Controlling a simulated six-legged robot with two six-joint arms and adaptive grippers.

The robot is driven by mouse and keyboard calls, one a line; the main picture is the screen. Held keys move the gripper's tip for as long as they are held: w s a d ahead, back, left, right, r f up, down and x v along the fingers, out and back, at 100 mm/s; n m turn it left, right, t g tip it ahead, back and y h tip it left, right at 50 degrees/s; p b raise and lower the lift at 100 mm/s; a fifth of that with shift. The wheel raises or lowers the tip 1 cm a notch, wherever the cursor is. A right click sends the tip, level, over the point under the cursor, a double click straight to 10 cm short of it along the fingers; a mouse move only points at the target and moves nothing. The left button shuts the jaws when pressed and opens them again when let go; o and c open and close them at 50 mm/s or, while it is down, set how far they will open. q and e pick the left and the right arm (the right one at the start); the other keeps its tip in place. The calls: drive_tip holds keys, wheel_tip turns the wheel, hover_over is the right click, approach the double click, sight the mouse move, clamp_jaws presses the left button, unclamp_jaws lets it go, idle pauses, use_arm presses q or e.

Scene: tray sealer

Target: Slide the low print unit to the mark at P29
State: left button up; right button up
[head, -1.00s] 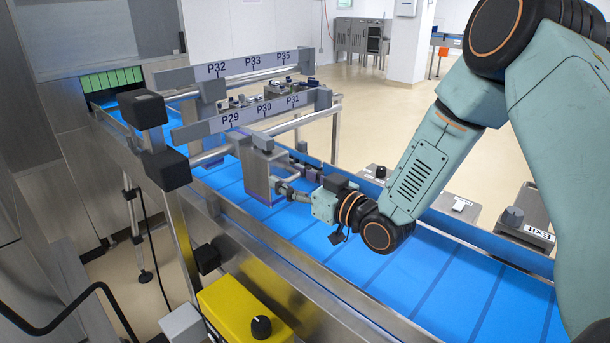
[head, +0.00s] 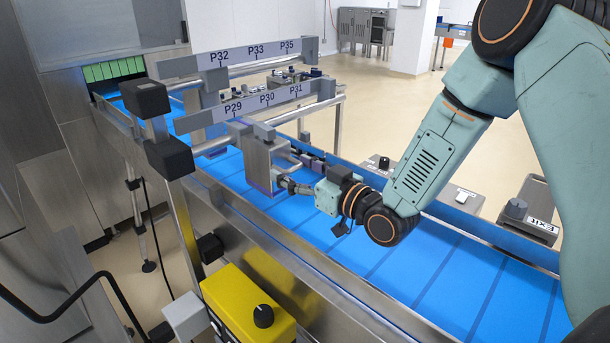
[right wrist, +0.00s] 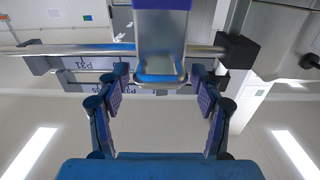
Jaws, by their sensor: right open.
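The low print unit (head: 258,165) is a grey box with a purple lower edge. It hangs from the near rail over the blue belt, below the stretch of scale between the P29 mark (head: 233,107) and P30 (head: 267,98); its exact reading is unclear. My right gripper (head: 291,186) is at the unit's right-hand side. In the right wrist view, the two fingers (right wrist: 160,95) stand apart on either side of the unit's U-shaped metal handle (right wrist: 160,78), with gaps on both sides. My left gripper is out of view.
A second scale board (head: 240,55) with P32, P33 and P35 runs behind the near one. Black end blocks (head: 170,158) cap the rails at left. A yellow box with a black knob (head: 245,308) stands at the front. The blue belt (head: 420,285) is clear at right.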

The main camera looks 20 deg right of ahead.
drive_tip(key=v, duration=0.5)
drive_tip(key=shift+s+d, duration=0.4)
drive_tip(key=shift+s, duration=0.5)
